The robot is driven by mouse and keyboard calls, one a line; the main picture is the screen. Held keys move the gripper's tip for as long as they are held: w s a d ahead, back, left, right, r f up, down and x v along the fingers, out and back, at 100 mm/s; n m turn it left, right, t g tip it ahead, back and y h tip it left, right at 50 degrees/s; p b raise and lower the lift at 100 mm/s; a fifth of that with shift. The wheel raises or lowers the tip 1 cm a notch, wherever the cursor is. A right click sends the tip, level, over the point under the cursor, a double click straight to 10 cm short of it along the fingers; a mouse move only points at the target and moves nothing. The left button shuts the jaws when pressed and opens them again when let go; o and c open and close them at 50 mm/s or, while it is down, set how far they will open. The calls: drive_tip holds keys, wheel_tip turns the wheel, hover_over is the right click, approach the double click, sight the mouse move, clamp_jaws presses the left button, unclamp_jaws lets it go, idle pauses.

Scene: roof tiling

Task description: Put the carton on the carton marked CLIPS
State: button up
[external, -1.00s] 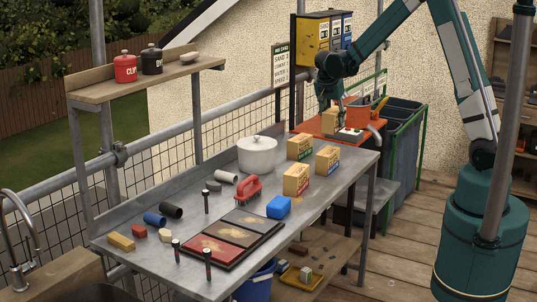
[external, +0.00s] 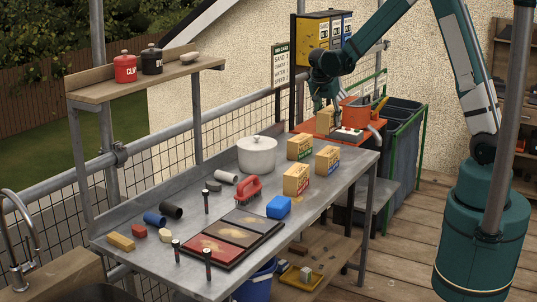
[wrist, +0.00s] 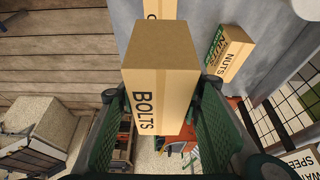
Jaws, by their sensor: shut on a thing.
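A tan carton with BOLTS on its side (wrist: 165,85) is between the green fingers of my gripper (wrist: 160,98) in the wrist view. In the external view my gripper (external: 325,103) points down, shut on this carton (external: 325,122), near the orange tray at the far end of the bench. Another tan carton (wrist: 160,8) is cut off at the top of the wrist view; only a letter like C shows, so I cannot confirm CLIPS. A carton marked NUTS (wrist: 229,52) stands to its right. Three cartons stand on the bench externally: one back (external: 300,148), one right (external: 328,160), one front (external: 296,180).
A white lidded pot (external: 257,156) stands left of the cartons. A blue block (external: 278,207) and red-handled brush (external: 247,189) are in front. The orange tray (external: 309,127) holds a grey-white item (external: 347,135).

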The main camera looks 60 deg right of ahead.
sight(324, 113)
drive_tip(key=shift+f, duration=2.7)
drive_tip(key=shift+f, duration=0.1)
drive_tip(key=shift+f, duration=1.8)
drive_tip(key=shift+f, duration=0.1)
drive_tip(key=o, duration=0.7)
drive_tip(key=shift+f+b, duration=0.1)
drive_tip(key=shift+b, duration=0.2)
drive_tip(key=o, duration=0.5)
drive_tip(key=shift+c, duration=0.2)
drive_tip(key=shift+r, duration=0.2)
drive_tip(key=shift+p+v, duration=0.35)
drive_tip(key=shift+v, duration=5.65)
